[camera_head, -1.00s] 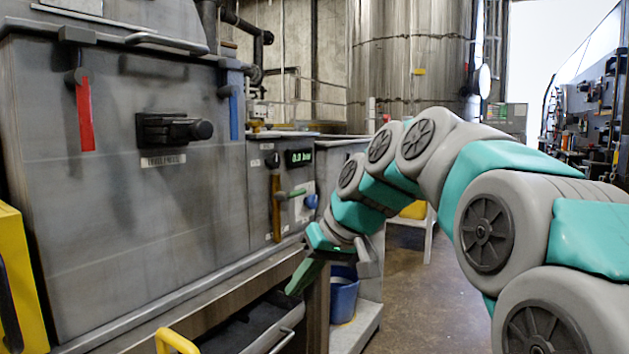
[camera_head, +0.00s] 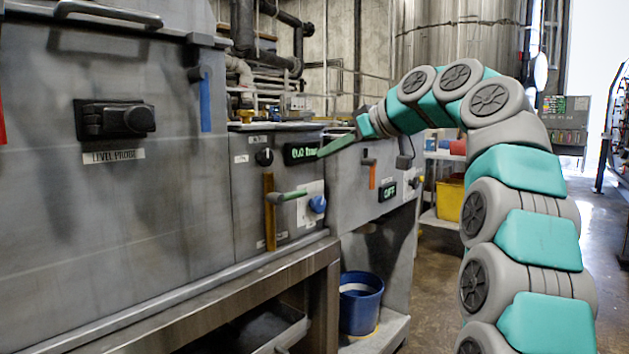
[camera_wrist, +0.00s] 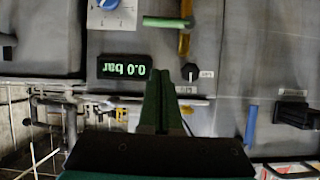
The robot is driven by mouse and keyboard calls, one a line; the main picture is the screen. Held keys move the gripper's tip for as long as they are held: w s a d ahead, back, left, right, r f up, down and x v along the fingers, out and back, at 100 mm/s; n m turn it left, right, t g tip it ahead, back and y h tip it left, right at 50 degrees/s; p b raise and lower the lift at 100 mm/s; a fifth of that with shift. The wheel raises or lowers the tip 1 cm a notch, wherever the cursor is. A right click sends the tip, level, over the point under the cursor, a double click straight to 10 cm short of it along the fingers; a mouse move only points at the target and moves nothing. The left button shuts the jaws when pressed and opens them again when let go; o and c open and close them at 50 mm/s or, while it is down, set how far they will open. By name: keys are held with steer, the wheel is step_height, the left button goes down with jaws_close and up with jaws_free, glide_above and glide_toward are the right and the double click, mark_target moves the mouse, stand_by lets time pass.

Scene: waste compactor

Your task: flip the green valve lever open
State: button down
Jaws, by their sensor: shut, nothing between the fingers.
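The green valve lever (camera_head: 290,196) sticks out to the right, roughly level, from the upright orange-yellow bar (camera_head: 269,222) on the middle panel. In the wrist view, which is upside down, the green lever (camera_wrist: 166,22) shows near the top edge, beside the yellow bar (camera_wrist: 185,40). My gripper (camera_head: 322,154) is shut and empty, its green fingers pointing left in front of the panel, higher than the lever and apart from it in the picture. The shut fingers (camera_wrist: 160,76) also show in the wrist view. The fingertips partly overlap the pressure display (camera_head: 299,153).
A blue knob (camera_head: 318,204) sits just right of the lever. A black knob (camera_head: 264,157) is above it. A blue handle (camera_head: 205,100) hangs on the left cabinet, an orange handle (camera_head: 372,175) on the right one. A blue bucket (camera_head: 360,302) stands below.

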steer(key=shift+w+d+r, duration=0.2)
steer(key=shift+w+r, duration=0.1)
steer(key=shift+r, duration=0.05)
glide_above(289, 195)
steer(key=w+d, duration=0.2)
step_height(289, 195, down, 5)
steer(key=shift+d+f, duration=0.25)
steer(key=shift+f, duration=0.55)
steer(key=shift+d+f, duration=0.25)
steer(key=shift+f, duration=0.55)
steer(key=shift+s, duration=0.1)
steer(key=shift+f+b, duration=0.2)
steer(key=shift+b, duration=0.1)
steer(key=shift+y, duration=0.3)
